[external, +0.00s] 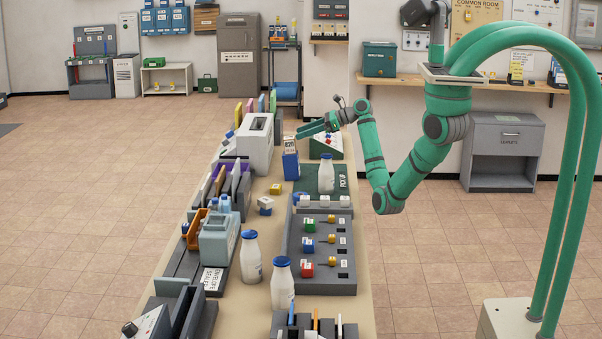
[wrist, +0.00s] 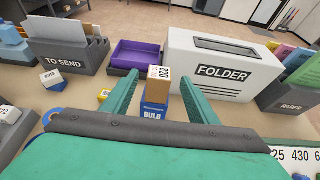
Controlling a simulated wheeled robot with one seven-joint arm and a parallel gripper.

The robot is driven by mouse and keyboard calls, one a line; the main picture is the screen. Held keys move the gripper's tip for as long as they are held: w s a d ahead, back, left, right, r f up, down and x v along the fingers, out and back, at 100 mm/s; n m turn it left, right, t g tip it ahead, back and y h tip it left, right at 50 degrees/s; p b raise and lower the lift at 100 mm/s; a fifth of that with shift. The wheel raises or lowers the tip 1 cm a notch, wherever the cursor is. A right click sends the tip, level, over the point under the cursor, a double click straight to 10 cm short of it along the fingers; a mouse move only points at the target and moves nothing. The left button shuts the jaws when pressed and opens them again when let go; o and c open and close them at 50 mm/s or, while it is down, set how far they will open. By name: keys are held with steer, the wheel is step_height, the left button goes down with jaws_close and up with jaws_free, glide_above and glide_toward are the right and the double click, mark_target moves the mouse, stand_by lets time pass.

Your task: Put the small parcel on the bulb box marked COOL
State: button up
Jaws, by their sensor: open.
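A small brown parcel (wrist: 161,82) with a white top label reading 820 sits upright on a blue box marked BULB (wrist: 154,110) in the wrist view. The word COOL cannot be read there. In the external view the blue bulb box (external: 291,168) stands on the long table, with the parcel (external: 289,146) on its top. My gripper (wrist: 158,78) is open, with one finger on each side of the parcel in the wrist view and gaps on both sides. In the external view my gripper (external: 305,132) is level with the top of the stack.
A white FOLDER box (wrist: 225,68) and a purple tray (wrist: 137,55) stand behind the stack. A TO SEND rack (wrist: 68,50) is at left. A small yellow box (external: 275,189) and a white bottle (external: 326,172) stand nearby on the table.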

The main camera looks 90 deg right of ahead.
steer(key=v, duration=0.6)
steer(key=shift+s, duration=0.15)
steer(key=shift+r, duration=0.1)
